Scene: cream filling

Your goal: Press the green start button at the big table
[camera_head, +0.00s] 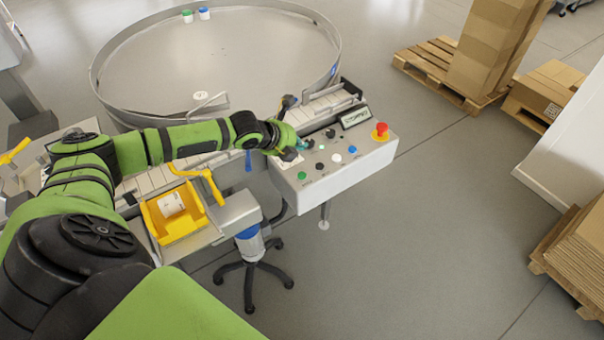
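The control panel (343,168) is a light grey box at the right end of the conveyor, beside the big round table (225,60). A small green button (302,175) sits at its front left corner. To its right in the same row are a black button (320,167), a white button (336,158) and a blue button (352,149). My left arm reaches across from the left, and my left gripper (299,147) is over the panel's back left part, behind the green button and apart from it. Its fingers are too small to read. My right gripper is out of view.
A red emergency knob (380,129) on a yellow base and a small display (355,117) stand at the panel's back right. A yellow bin (174,226) with a white container lies left of the panel. A stool base (251,267) stands below.

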